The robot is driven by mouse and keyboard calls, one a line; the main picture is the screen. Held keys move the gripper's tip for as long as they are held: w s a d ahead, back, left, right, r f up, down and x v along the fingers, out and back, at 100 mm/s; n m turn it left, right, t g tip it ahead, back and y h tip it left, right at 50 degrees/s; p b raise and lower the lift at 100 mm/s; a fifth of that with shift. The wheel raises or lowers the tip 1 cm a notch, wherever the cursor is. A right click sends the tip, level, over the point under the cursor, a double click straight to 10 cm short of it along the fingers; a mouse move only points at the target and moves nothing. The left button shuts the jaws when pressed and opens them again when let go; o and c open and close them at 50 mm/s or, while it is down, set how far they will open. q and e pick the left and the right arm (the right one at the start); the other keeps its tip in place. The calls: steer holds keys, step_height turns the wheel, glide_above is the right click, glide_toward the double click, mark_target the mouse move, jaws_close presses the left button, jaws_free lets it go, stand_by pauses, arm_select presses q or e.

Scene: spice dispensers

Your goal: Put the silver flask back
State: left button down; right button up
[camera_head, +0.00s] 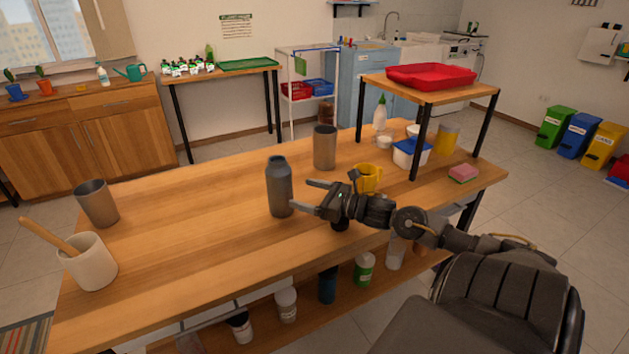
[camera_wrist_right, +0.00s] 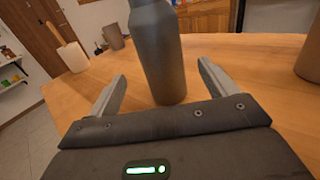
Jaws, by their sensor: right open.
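A grey metallic flask (camera_head: 279,187) stands upright on the wooden table (camera_head: 190,222), near its middle. My right gripper (camera_head: 306,196) is open just to the right of the flask, its fingers pointing toward it. In the right wrist view the flask (camera_wrist_right: 160,60) stands ahead between the two open fingers (camera_wrist_right: 157,88), with its top cut off by the frame. Gaps show between the flask and both fingers. My left gripper is not in view.
A grey cup (camera_head: 325,148) and a yellow mug (camera_head: 367,179) stand close behind my right gripper. A second grey cup (camera_head: 97,203) and a white mortar with pestle (camera_head: 88,262) stand at the left. A raised shelf (camera_head: 440,95) is at the right. The table's middle left is clear.

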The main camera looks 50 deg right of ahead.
steer(key=shift+v, duration=0.95)
